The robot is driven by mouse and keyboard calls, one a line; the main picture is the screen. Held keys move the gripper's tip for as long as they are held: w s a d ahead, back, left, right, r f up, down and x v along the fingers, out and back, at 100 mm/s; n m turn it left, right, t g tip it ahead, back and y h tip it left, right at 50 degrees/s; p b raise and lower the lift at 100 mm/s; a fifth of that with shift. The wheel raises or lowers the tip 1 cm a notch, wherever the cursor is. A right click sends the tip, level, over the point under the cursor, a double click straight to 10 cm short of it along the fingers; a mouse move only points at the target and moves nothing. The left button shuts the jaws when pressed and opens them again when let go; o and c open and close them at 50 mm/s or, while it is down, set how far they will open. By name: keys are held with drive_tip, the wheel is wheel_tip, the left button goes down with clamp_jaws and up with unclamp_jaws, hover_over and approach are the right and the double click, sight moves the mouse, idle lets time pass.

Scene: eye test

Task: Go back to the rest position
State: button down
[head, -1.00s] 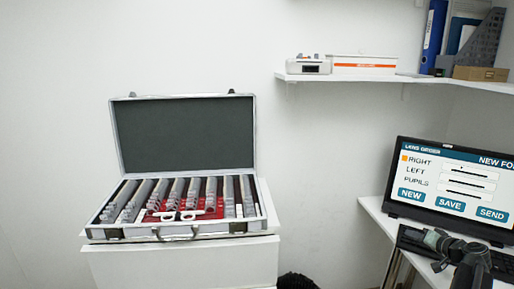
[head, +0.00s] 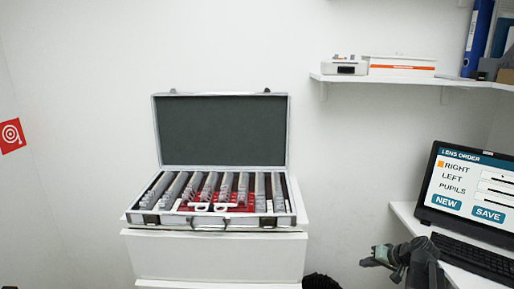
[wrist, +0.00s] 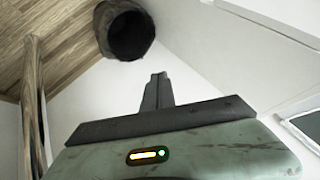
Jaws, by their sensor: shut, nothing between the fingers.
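My gripper (head: 372,262) shows in the head view at the lower right, in front of the white desk's left end and apart from it. In the wrist view its two dark fingers (wrist: 158,90) are together, with nothing between them. The grey-green gripper body with a small lit indicator fills the bottom of that view. The fingers touch nothing that I can see. The rest of my arm runs out of the head view at the bottom right.
An open lens case (head: 142,219) stands on a white cabinet (head: 215,258). The monitor (head: 470,192) and keyboard (head: 475,257) are on the desk at right. A shelf (head: 400,80) hangs above. A dark round bin (wrist: 125,30) stands on the wooden floor. A red sign (head: 11,136) hangs at left.

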drive_tip(key=s+a+f+n+g+h, duration=0.15)
drive_tip(key=s+a, duration=0.25)
drive_tip(key=a, duration=0.5)
drive_tip(key=s+a+f+n+g+h, duration=0.1)
drive_tip(key=s+a+f+g, duration=0.2)
drive_tip(key=a, duration=0.5)
drive_tip(key=s+a+f+n+g+h, duration=0.1)
drive_tip(key=s+a+f+g, duration=0.2)
drive_tip(key=a, duration=0.6)
wheel_tip(320, 180, up, 20)
drive_tip(key=s+a+p, duration=0.1)
drive_tip(key=p, duration=1.8)
drive_tip(key=shift+s+r, duration=0.25)
drive_tip(key=shift+h, duration=0.25)
